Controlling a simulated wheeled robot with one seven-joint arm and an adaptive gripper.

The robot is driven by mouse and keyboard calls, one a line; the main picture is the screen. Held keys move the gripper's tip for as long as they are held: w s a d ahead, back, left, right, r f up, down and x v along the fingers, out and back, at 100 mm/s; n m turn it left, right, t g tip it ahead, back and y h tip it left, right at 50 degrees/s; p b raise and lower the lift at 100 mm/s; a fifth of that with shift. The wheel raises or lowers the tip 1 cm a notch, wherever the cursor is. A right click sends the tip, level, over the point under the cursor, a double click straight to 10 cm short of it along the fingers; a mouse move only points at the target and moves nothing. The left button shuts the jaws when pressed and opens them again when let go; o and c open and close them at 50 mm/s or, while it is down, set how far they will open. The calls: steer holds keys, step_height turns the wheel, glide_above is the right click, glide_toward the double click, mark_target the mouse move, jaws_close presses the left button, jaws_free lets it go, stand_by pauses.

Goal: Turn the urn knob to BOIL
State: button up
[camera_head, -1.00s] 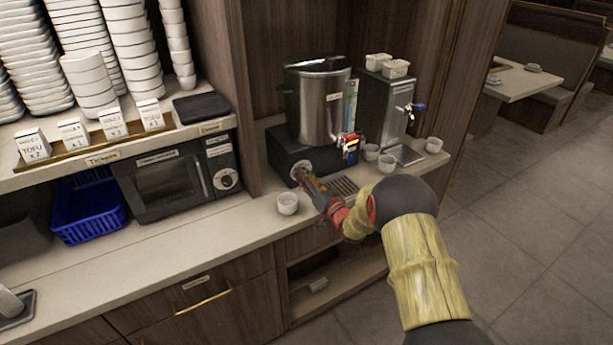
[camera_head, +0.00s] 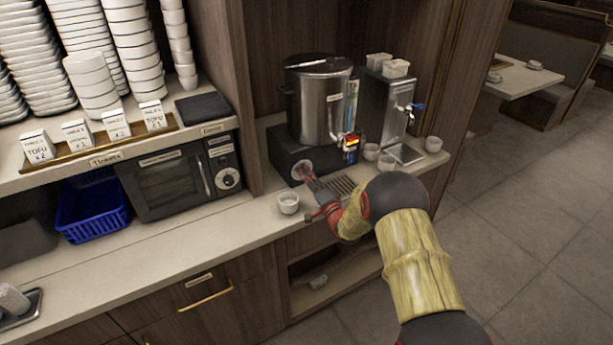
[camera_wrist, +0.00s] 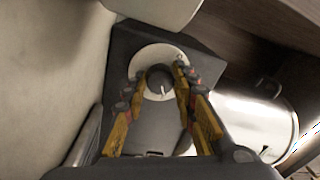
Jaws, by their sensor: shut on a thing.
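The steel urn (camera_head: 318,108) stands on a black base (camera_head: 283,152) on the counter. A round dark knob (camera_wrist: 160,78) sits on a pale disc (camera_wrist: 150,56) on the base's front face. The knob's white pointer line points toward the bottom of the wrist view. The disc's markings are too small to read, so I cannot tell which setting it points at. My gripper (camera_wrist: 160,82) has one finger on each side of the knob and is shut on it. In the head view my gripper (camera_head: 308,178) reaches the base's front and partly hides the knob.
A white cup (camera_head: 288,203) stands on the counter just left of my gripper. A second dispenser (camera_head: 385,110) and more cups (camera_head: 386,162) stand farther right. A microwave (camera_head: 165,182) is at left.

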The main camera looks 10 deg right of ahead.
steer(key=shift+f+m, duration=0.15)
steer(key=shift+m, duration=0.25)
steer(key=o, duration=1)
steer(key=shift+o, duration=0.8)
steer(key=v, duration=1.2)
